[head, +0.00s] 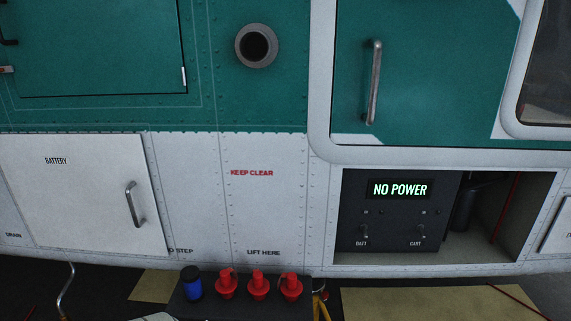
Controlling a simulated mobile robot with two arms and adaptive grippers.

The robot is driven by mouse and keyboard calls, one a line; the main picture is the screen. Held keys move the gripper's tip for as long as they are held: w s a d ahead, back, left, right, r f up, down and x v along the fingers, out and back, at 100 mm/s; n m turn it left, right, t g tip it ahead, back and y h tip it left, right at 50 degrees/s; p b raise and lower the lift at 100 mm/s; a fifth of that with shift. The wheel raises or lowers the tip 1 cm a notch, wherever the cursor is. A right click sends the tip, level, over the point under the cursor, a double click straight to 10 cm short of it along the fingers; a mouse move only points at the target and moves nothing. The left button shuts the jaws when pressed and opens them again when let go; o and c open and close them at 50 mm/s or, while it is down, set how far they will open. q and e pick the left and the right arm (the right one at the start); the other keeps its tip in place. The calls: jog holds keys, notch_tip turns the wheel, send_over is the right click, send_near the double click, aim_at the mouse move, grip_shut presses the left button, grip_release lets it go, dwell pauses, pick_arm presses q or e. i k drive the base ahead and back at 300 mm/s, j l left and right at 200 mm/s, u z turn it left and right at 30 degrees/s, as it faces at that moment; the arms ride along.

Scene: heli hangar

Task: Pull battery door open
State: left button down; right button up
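The battery door (75,195) is a white panel labelled "BATTERY" at the lower left of the head view. It sits flush in the helicopter's side and looks closed. Its metal handle (134,204) is an upright bar near the door's right edge. Nothing touches the handle. Neither of my grippers shows in the head view.
A power panel (399,215) reading "NO POWER" sits in an open recess at right. A dark surface (240,309) below holds a blue can (192,284) and several red plugs (257,286). A green door with a handle (374,82) is above.

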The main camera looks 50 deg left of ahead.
aim_at(90, 192)
jog(key=u, duration=2.8)
